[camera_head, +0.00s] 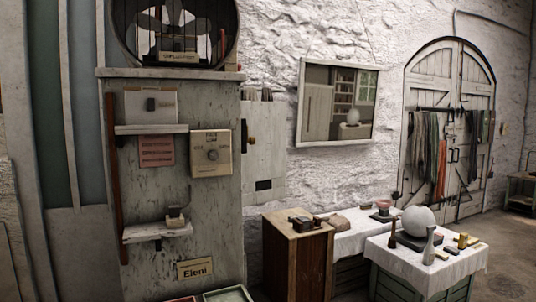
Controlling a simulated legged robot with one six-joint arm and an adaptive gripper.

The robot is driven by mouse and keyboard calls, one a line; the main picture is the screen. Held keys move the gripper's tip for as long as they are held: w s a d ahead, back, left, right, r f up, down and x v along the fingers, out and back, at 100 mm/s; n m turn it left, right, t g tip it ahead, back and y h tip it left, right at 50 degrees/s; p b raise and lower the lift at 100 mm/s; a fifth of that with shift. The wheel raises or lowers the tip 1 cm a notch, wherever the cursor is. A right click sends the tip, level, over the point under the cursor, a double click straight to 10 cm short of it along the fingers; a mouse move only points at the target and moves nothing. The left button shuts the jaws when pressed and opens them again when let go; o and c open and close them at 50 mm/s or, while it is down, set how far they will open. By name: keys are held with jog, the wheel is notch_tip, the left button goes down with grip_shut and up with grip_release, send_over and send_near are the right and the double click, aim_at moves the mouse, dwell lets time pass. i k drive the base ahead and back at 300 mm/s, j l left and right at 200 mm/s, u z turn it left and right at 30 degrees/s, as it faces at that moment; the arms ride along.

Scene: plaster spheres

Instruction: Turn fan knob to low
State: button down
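The fan knob (212,155) is a small round grey knob on a cream control box (211,170). The box is mounted on a worn grey-green panel, right of a pink note. Lettering above the knob seems to include "FAN" and "LOW", with more small marks at the sides. The knob's pointer is too small to read. The fan (172,22) sits in a round dark housing above the panel, cut off by the top edge. My gripper is not in view.
Small shelves (150,129) (157,232) jut from the panel's left side; the lower holds a small object. A wooden stand (310,262) and a cloth-covered table (400,262) with a white sphere (417,220) and tools stand to the right. Trays (228,294) lie below the panel.

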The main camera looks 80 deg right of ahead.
aim_at(213, 155)
jog(key=z, duration=2.1)
